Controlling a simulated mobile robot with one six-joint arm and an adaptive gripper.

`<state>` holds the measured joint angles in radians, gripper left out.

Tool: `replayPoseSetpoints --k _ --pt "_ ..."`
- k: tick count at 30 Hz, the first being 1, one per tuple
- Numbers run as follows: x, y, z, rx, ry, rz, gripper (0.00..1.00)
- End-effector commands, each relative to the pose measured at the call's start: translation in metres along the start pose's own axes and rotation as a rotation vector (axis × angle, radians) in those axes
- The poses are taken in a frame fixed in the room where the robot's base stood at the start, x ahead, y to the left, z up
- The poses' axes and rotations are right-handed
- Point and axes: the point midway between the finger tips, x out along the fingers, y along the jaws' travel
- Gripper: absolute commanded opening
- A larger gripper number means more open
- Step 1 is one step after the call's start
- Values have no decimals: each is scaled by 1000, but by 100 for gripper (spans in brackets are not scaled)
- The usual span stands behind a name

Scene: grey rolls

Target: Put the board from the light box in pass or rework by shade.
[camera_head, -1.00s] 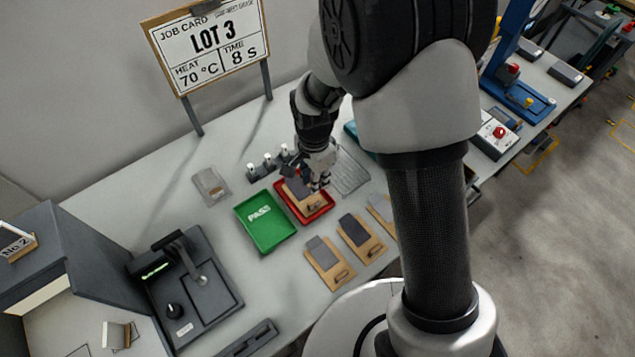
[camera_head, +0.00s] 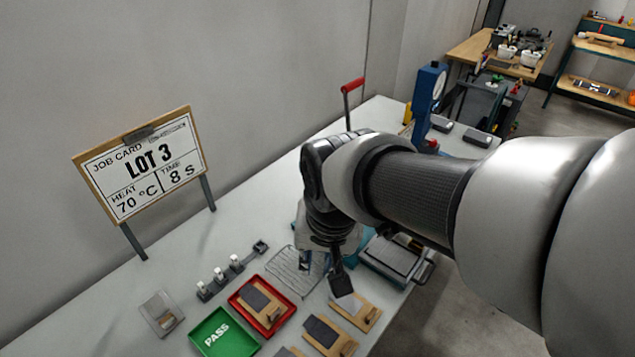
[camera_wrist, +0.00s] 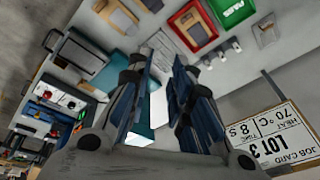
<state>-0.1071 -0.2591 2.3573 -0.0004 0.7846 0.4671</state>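The red tray (camera_head: 238,308) holds a wooden board (camera_head: 273,313) with a dark grey patch. The board lies flat inside it, slightly tilted in the picture. The green tray marked PASS (camera_head: 240,350) stands beside it at lower left and looks empty. In the wrist view the red tray (camera_wrist: 175,25) and green tray (camera_wrist: 218,18) are at the top. My gripper (camera_head: 323,272) is right of the red tray, above the worktop and apart from it. In the wrist view my gripper (camera_wrist: 165,72) has its fingers apart with nothing held.
Wooden boards with grey patches (camera_head: 322,331) lie in front of the red tray. A wire rack (camera_head: 290,272) is behind it, partly hidden by my gripper. A row of small white-topped pieces (camera_head: 219,277) and a clear-lidded piece (camera_head: 161,313) stand left. The job card (camera_head: 145,165) stands behind.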

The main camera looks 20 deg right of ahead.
Motion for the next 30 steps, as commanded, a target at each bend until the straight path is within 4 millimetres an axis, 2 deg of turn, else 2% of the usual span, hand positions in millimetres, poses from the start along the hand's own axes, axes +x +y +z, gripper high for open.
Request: replayPoseSetpoints --k 1,3,9,15,30 --pt "-14 9 7 -39 27 -8 20" --pt "-29 21 18 -105 54 -11 20" --pt "-56 47 50 -268 122 -8 20" --pt "-64 59 66 -352 152 0 20" --pt "-61 61 68 -363 154 2 20"
